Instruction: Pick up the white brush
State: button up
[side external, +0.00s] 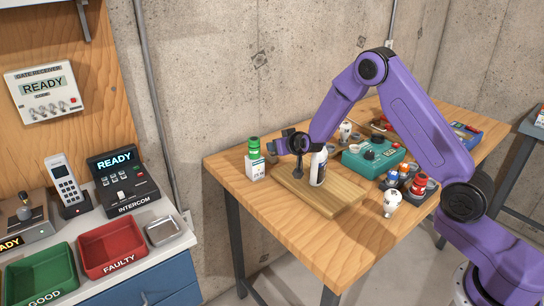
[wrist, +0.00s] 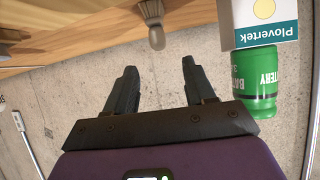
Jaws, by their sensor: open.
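I cannot make out a white brush for certain in either view. My gripper (side external: 277,146) is held level above the wooden board (side external: 327,201). In the wrist view its two dark fingers (wrist: 159,65) are apart with nothing between them. A dark grey piece with a rounded end (side external: 298,168) stands on the board just below my gripper. What looks like its knob end (wrist: 155,36) shows beyond the fingertips in the wrist view, which is upside down. A white bottle with a dark cap (side external: 318,169) stands upright on the board, beside my wrist.
A green battery (side external: 254,147) stands on a white box (side external: 255,168) near the table's left edge; the battery (wrist: 256,78) is right of my fingers in the wrist view. The front table corner is clear.

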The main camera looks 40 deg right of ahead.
aim_at(274, 156)
jog(key=shift+f, duration=0.55)
jog(key=shift+x, duration=2.6)
jog(key=shift+s+f, duration=0.1)
grip_shut()
